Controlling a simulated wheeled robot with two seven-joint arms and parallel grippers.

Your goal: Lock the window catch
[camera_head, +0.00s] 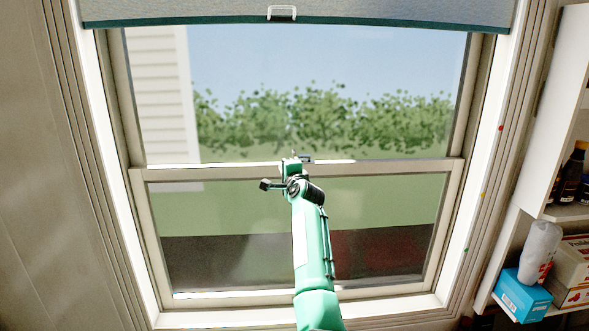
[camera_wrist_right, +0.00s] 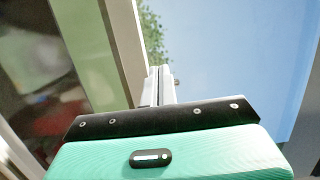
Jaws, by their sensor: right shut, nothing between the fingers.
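The window (camera_head: 300,168) has its two sashes meeting at a pale horizontal rail. A small grey metal piece, apparently the window catch (camera_head: 306,159), sits at the middle of that rail. My right gripper (camera_head: 294,155) is shut and empty, with its fingertips at the rail close beside the catch; I cannot tell whether they touch it. Gripper and wrist hide part of the catch, so its lever position is unclear. My left gripper is not in view.
A grey roller blind (camera_head: 200,10) with a white pull (camera_head: 282,13) hangs above the window. At right, white shelves (camera_head: 555,130) hold a blue box (camera_head: 522,296), a paper-towel-like white roll (camera_head: 540,250) and dark bottles (camera_head: 571,172). Space before the panes is otherwise clear.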

